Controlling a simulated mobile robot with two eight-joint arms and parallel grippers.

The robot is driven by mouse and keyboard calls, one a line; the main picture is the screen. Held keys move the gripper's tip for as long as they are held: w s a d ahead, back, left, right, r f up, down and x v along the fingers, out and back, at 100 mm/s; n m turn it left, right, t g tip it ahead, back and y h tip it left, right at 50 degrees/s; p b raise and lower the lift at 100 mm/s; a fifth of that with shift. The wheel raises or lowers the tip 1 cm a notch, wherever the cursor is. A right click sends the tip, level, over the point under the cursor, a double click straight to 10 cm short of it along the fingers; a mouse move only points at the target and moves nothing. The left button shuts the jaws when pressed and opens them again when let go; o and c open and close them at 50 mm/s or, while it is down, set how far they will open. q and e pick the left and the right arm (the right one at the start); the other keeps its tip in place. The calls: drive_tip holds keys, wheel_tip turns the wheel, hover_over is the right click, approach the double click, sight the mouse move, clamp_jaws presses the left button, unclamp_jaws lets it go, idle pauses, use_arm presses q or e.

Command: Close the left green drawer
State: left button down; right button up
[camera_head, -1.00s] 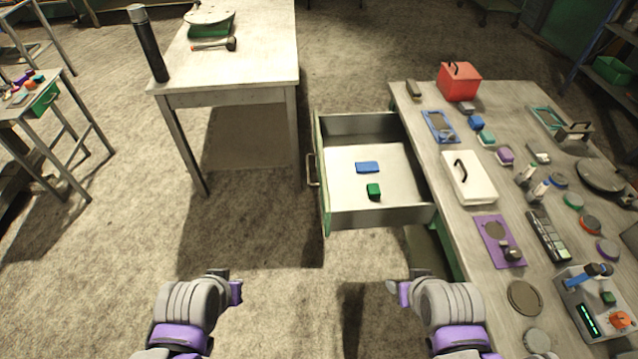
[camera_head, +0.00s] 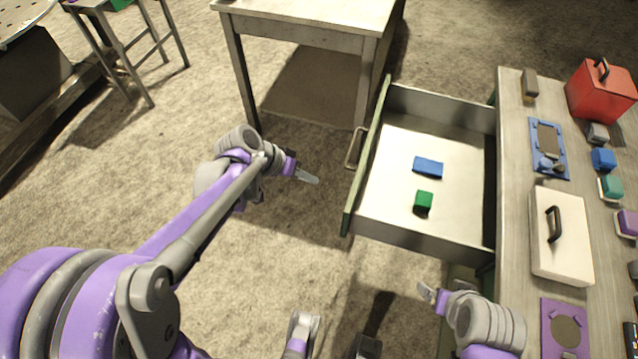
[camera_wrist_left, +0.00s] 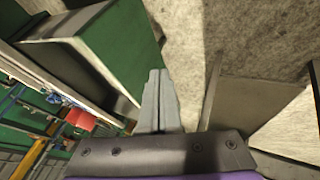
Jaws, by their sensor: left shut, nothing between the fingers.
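The green drawer (camera_head: 367,160) is pulled out from the left side of the workbench. Its green front faces left and carries a metal handle (camera_head: 354,148). A blue block (camera_head: 428,167) and a green block (camera_head: 423,201) lie inside. My left gripper (camera_head: 307,177) is shut and empty, left of the drawer front and apart from it. In the left wrist view its closed fingers (camera_wrist_left: 160,100) show beside a green panel (camera_wrist_left: 122,45), which looks like the drawer front. My right gripper (camera_head: 430,293) is just below the drawer's near side; its finger opening is unclear.
The workbench (camera_head: 515,150) on the right holds a white box (camera_head: 560,235), a red box (camera_head: 600,92) and several small items. Another table (camera_head: 310,22) stands behind and left of the drawer. The floor left of the drawer is open.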

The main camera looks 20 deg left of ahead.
use_arm(q)
drive_tip(key=w+d+f+b, duration=0.1)
drive_tip(key=w+d+f, duration=0.2)
drive_tip(key=d+f, duration=0.3)
drive_tip(key=shift+d+f, duration=0.25)
drive_tip(key=shift+d, duration=0.65)
drive_tip(key=d+b, duration=0.1)
drive_tip(key=d, duration=3.4)
drive_tip(key=shift+d, duration=0.35)
drive_tip(key=shift+s+d, duration=0.1)
drive_tip(key=shift+d, duration=0.1)
drive_tip(key=shift+r, duration=0.1)
